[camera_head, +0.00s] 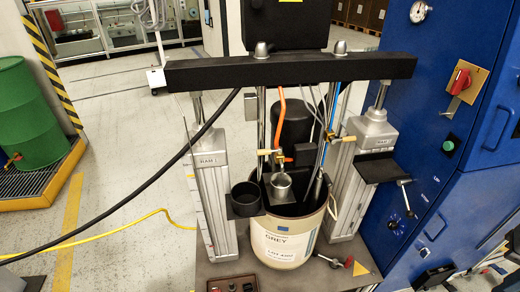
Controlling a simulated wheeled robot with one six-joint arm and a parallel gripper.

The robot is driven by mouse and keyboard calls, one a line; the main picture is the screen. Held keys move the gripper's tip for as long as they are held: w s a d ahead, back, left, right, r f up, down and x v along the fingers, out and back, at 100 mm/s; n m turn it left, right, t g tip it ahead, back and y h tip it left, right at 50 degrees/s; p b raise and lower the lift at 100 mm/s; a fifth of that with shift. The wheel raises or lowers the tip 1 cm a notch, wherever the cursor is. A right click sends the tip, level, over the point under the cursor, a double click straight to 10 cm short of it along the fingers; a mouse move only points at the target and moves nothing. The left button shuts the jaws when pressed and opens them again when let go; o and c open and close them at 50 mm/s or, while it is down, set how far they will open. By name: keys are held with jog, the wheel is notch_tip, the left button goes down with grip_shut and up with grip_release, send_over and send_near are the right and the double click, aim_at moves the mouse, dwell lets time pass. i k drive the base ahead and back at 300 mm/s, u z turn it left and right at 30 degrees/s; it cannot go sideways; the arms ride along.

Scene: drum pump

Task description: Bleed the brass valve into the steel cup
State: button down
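A brass valve (266,154) with a tan handle sits on the pump at the centre, next to an orange hose. A steel cup (280,186) stands upright just below it, over the open drum (284,242) labelled GREY. Whether liquid is in the cup is too small to tell. A second brass fitting (333,136) shows further right, near a blue line. My gripper is not in view.
A black cup-shaped holder (245,199) sits left of the steel cup. Silver rams (211,180) and (362,165) flank the drum beneath a black crossbeam (290,71). A black hose (130,205) crosses the left side. A blue cabinet (440,110) stands right.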

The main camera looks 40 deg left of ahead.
aim_at(265, 152)
jog(key=u, duration=0.95)
jog(key=i, duration=0.3)
jog(key=u, duration=0.7)
